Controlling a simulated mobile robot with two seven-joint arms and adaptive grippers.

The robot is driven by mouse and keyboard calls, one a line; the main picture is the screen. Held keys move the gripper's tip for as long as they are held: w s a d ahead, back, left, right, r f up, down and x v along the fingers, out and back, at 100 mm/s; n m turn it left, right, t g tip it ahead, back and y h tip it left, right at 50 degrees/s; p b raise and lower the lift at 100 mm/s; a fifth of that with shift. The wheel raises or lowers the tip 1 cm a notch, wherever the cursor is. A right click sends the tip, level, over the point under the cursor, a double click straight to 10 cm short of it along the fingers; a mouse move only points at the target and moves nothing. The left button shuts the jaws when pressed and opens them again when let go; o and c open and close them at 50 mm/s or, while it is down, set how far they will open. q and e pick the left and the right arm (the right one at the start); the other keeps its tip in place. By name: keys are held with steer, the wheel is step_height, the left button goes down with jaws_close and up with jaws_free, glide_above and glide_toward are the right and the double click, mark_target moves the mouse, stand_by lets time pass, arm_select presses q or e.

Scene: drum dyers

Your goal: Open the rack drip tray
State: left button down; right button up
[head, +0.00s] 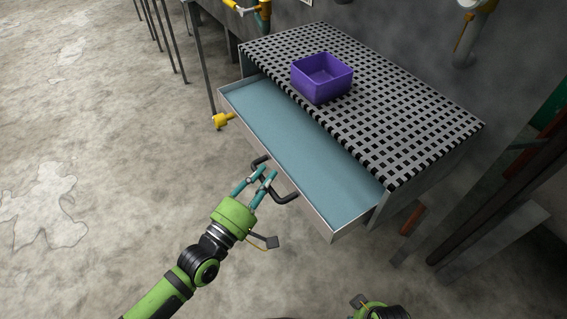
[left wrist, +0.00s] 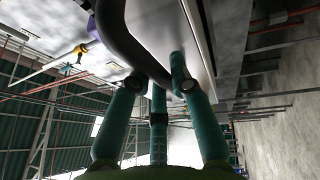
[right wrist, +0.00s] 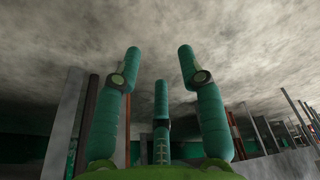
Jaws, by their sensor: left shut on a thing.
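The drip tray (head: 300,152) is a shallow drawer with a blue inside and a pale grey front, pulled well out from under the black-and-grey grid rack (head: 400,125). Its black bar handle (head: 284,197) is on the front face. My left gripper (head: 263,179) is shut on the handle; the handle also shows between its fingers in the left wrist view (left wrist: 125,40). My right gripper (right wrist: 158,65) has its fingers apart and nothing between them in the right wrist view; only part of its arm shows at the bottom of the head view.
A purple open box (head: 321,78) stands on the rack top. A yellow valve (head: 223,120) sticks out near the tray's left corner. Pipes and posts line the wall at right. The concrete floor (head: 90,130) at left is clear.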

arm_select(q)
steer(key=s+a+p, duration=0.1)
steer(key=s+a, duration=0.4)
steer(key=a, duration=0.2)
steer(key=shift+s+a, duration=0.35)
steer(key=shift+a, duration=0.05)
arm_select(e)
steer(key=s+f, duration=0.2)
steer(key=f, duration=0.1)
steer(key=shift+a+f, duration=0.15)
arm_select(q)
steer(key=c, duration=1.1)
jaws_free()
steer(key=v, duration=1.2)
steer(key=shift+r, duration=0.1)
